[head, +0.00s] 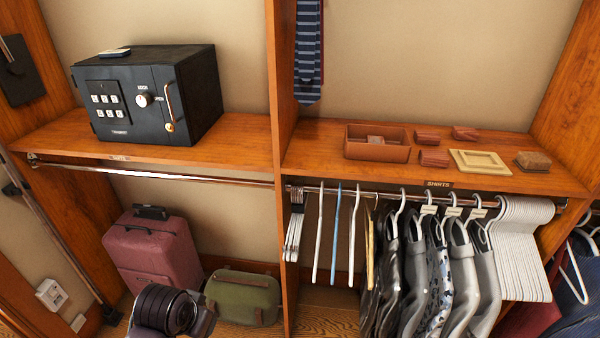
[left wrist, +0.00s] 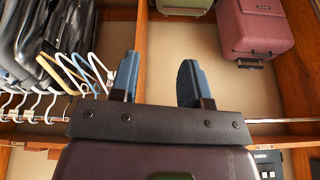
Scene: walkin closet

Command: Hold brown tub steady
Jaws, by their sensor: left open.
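The brown tub (head: 372,154) is an open rectangular box on the right-hand shelf above the hanging shirts in the head view. A small brown block (head: 375,140) shows inside it. The tub is not seen in the left wrist view. My left gripper (left wrist: 157,78) is open in the left wrist view, with its two fingers apart and nothing between them. A dark part of my arm shows low in the head view, well below and left of the tub. My right gripper is in neither view.
Brown rolled items (head: 433,157), a beige tray (head: 480,161) and a small brown box (head: 533,161) lie right of the tub. The hanging rail (head: 180,177) and shirts are below.

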